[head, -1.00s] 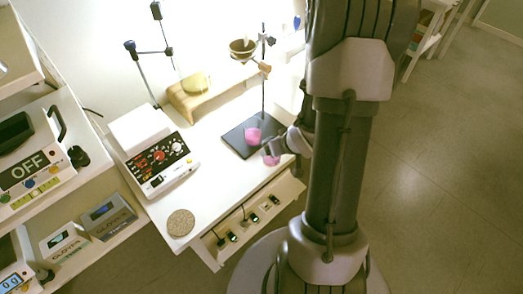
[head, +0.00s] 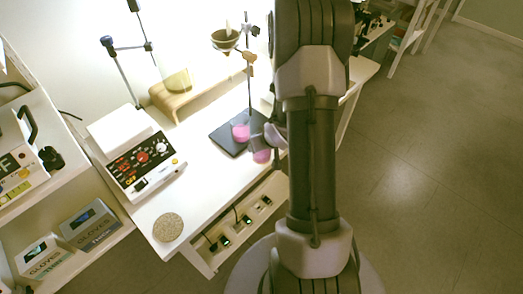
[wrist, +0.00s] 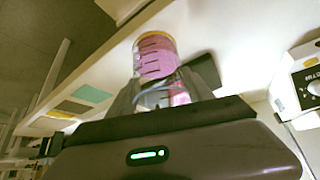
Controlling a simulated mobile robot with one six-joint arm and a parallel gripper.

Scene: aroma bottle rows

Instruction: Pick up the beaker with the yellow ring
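A clear beaker with pink liquid, dark marks and a yellow ring at its rim (wrist: 155,58) stands out in the middle of the wrist view. It lies between the grey fingers of my gripper (wrist: 163,92); its lower part is partly hidden. In the head view, a pink beaker (head: 261,155) is close beside my gripper (head: 272,138), at the front edge of the bench. I cannot tell whether the fingers press on it. A second pink beaker (head: 241,132) stands on the black stand plate (head: 226,142).
A hot plate device (head: 140,160) stands left on the white bench (head: 195,190), with a round cork mat (head: 168,227) in front. The stand rod (head: 249,90) and its bowl (head: 225,40) rise behind the beakers. A wooden riser (head: 190,93) is at the back.

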